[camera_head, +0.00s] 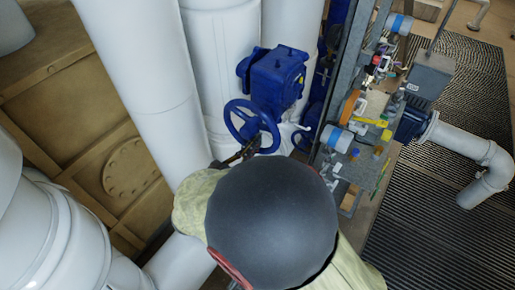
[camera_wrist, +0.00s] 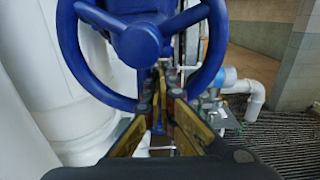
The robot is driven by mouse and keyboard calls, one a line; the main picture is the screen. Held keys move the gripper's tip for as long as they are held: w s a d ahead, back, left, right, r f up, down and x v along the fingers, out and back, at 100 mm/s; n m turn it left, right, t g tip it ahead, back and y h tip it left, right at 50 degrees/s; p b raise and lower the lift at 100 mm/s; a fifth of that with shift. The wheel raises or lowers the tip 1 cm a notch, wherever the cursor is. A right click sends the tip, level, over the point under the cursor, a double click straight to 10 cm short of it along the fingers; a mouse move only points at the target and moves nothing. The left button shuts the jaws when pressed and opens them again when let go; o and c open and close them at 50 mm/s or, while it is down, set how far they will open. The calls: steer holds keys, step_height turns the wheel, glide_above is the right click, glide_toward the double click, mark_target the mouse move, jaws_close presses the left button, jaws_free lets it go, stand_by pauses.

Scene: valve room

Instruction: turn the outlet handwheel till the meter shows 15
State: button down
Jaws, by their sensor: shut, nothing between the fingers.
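The blue handwheel (camera_head: 232,109) is mounted on a blue valve gearbox (camera_head: 277,78) in front of white pipes. In the wrist view the handwheel (camera_wrist: 72,52) fills the upper middle, with its round hub and spokes clear. My gripper (camera_head: 248,147) is at the lower edge of the wheel. In the wrist view my gripper (camera_wrist: 161,72) is shut and empty, its fingertips just below the hub. The fingers cover the bottom of the rim; I cannot tell whether the tips pass through the wheel or touch it. I cannot make out a meter or its reading.
Large white pipes (camera_head: 135,62) stand left of and behind the valve. A cluttered shelf (camera_head: 352,135) with bottles and tools stands close on the right. Beyond it are a grey pump (camera_head: 430,75), a white pipe elbow (camera_head: 489,160) and grated floor (camera_head: 425,235).

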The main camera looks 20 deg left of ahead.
steer(key=shift+f, duration=0.2)
steer(key=d+r+p+v, duration=0.1)
steer(key=p+v, duration=0.1)
steer(key=v, duration=1)
steer(key=shift+s+d+r+p, duration=0.2)
steer(key=shift+p, duration=0.15)
stand_by(0.5)
stand_by(0.4)
